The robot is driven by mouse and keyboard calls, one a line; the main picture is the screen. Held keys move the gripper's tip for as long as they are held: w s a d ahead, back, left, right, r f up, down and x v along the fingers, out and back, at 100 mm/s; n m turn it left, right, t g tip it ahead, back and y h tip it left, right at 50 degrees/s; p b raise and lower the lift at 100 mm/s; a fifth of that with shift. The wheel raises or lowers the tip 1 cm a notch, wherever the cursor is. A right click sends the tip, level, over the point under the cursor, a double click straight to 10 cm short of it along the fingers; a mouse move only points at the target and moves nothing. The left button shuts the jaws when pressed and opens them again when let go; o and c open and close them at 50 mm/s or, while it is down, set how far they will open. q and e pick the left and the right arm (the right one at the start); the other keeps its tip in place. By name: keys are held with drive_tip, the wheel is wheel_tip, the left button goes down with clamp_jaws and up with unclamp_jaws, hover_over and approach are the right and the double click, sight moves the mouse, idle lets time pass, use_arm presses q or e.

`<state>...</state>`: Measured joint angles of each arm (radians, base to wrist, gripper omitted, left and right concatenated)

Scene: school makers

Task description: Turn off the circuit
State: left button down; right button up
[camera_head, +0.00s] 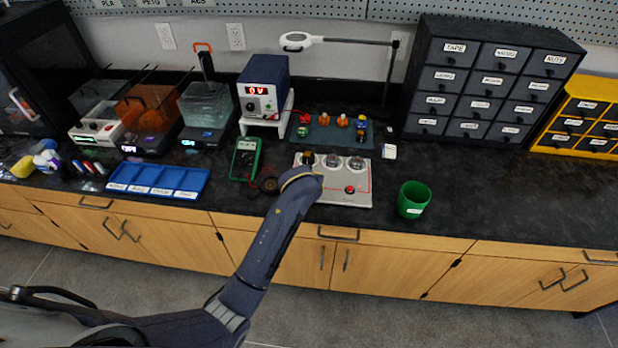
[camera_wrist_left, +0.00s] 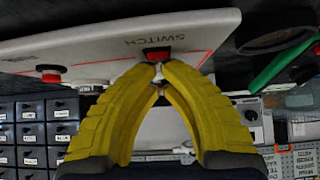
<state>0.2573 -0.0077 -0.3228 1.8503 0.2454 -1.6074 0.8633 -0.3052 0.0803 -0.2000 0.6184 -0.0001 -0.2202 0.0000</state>
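The circuit board (camera_head: 342,199) is a light panel with a red line, round parts (camera_head: 357,163) along its back and a red button (camera_head: 350,189) at its front. In the left wrist view the board (camera_wrist_left: 110,45) appears upside down with the word SWITCH beside a red-based switch (camera_wrist_left: 156,54). Its small metal lever (camera_wrist_left: 158,70) sits between the yellow fingertips of my left gripper (camera_wrist_left: 159,74), which look closed on it. In the head view my left wrist covers the board's left side and hides the switch. My right gripper is in neither view.
A green multimeter (camera_head: 245,158) lies left of the board and a green cup (camera_head: 413,199) stands to its right. A power supply (camera_head: 263,88) and a component tray (camera_head: 330,130) are behind it. A blue tray (camera_head: 157,191) lies farther left. The counter right of the cup is clear.

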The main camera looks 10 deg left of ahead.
use_arm(q)
drive_tip(key=shift+s, duration=0.35)
drive_tip(key=shift+s+r, duration=0.1)
drive_tip(key=v, duration=0.7)
drive_tip(key=shift+s, duration=0.1)
idle(0.5)
